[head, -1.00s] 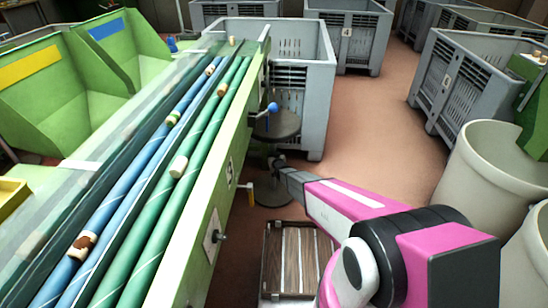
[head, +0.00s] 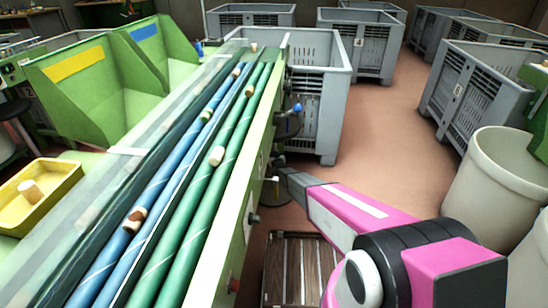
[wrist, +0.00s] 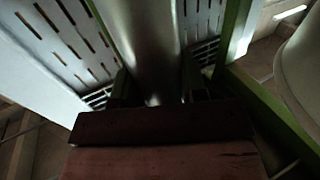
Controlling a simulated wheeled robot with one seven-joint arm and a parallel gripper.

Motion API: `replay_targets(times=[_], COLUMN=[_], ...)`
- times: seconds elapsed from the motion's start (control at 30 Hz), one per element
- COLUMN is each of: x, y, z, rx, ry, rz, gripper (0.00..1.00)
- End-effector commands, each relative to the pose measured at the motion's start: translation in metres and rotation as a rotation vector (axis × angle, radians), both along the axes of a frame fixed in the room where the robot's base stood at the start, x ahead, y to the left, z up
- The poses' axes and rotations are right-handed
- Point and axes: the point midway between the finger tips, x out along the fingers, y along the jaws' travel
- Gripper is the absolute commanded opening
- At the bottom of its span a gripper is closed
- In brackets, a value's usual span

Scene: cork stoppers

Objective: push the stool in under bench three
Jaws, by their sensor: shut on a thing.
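Bench three is the long green bench (head: 225,245) running diagonally on the left, with blue and green rollers on top. The stool's round base (head: 276,195) shows at the foot of its right side. The dark seat is mostly hidden by the bench edge; only a little shows near the blue knob. My gripper (head: 277,162) is low beside the bench, shut on the stool's column. In the wrist view the grey metal column (wrist: 152,45) stands between the dark fingers (wrist: 158,92); the exact contact is in shadow.
A grey crate (head: 322,125) stands just beyond the stool. Pale bins (head: 490,180) stand at the right. The aisle floor (head: 385,130) between is clear.

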Motion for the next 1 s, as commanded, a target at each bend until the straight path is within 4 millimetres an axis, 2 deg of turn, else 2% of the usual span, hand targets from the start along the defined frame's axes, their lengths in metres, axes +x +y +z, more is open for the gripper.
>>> replay_targets(times=[0.17, 0.53, 0.57, 0.6, 0.63, 1.0], x=[0.0073, 0.0084, 0.0084, 0.0084, 0.0084, 0.0053], y=[0.0042, 0.0046, 0.0046, 0.0045, 0.0042, 0.0013], z=[0.0001, 0.0004, 0.0004, 0.0003, 0.0003, 0.0003], rx=[-0.001, -0.001, -0.001, -0.001, -0.001, -0.001], ry=[-0.003, -0.003, -0.003, -0.003, -0.003, 0.000], rz=[0.002, 0.002, 0.002, 0.002, 0.001, -0.001], gripper=[0.00, 0.00, 0.49, 0.62, 0.69, 0.69])
